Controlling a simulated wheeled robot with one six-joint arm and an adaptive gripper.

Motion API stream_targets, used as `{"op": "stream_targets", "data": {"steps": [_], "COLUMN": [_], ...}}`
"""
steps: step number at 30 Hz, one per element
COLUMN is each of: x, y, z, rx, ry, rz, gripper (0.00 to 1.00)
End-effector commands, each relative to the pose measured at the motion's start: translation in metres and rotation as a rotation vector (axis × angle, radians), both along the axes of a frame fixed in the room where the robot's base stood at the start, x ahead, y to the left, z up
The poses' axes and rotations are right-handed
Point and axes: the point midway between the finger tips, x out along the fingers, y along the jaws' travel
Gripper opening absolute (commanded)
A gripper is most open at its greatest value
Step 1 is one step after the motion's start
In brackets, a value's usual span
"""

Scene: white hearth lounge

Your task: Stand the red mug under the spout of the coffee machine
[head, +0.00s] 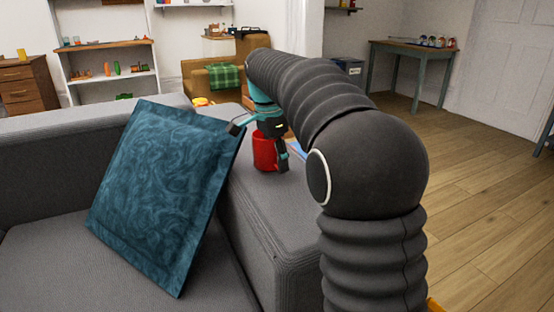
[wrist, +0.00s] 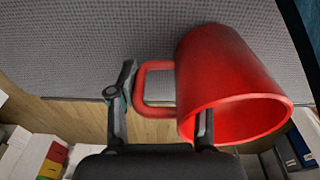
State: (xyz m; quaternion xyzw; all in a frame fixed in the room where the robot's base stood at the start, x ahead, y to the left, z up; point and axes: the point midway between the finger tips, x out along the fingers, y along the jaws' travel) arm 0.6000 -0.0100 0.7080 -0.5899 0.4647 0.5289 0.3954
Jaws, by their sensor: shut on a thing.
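The red mug (head: 264,151) is at the grey sofa's arm in the head view, looking about upright. I cannot tell whether it touches the fabric. In the wrist view the mug (wrist: 232,75) fills the right, its mouth toward the camera and its handle to the left. My gripper (head: 262,143) is at the mug from above. In the wrist view my gripper (wrist: 165,95) has one finger outside the handle and the other at the mug's rim; it is shut on the mug. I cannot make out a coffee machine or spout.
A blue cushion (head: 165,195) leans on the sofa (head: 285,225), close left of my gripper. An armchair with a green checked cloth (head: 226,77), a white shelf unit (head: 110,85) and a side table (head: 410,48) stand behind. The wooden floor (head: 485,190) at right is clear.

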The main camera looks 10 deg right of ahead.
Motion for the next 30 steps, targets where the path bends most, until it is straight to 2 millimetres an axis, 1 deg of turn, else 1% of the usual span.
{"op": "stream_targets", "data": {"steps": [2,3,5,6,15,19,23,30], "x": [0.000,0.000,0.000,0.000,0.000,0.001,0.001,0.000], "y": [0.000,0.000,0.000,0.000,0.000,0.001,0.004,0.010], "z": [-0.002,-0.002,-0.002,-0.002,-0.001,0.008,0.028,0.077], "rx": [0.000,0.000,0.000,0.000,0.000,0.001,0.000,0.000], "ry": [-0.001,0.001,0.001,0.001,0.000,-0.002,-0.003,-0.003], "rz": [0.000,0.000,0.000,0.000,0.000,0.000,0.001,0.001], "gripper": [0.00,0.54,0.69,0.74,0.74,0.74,0.74,0.74]}}
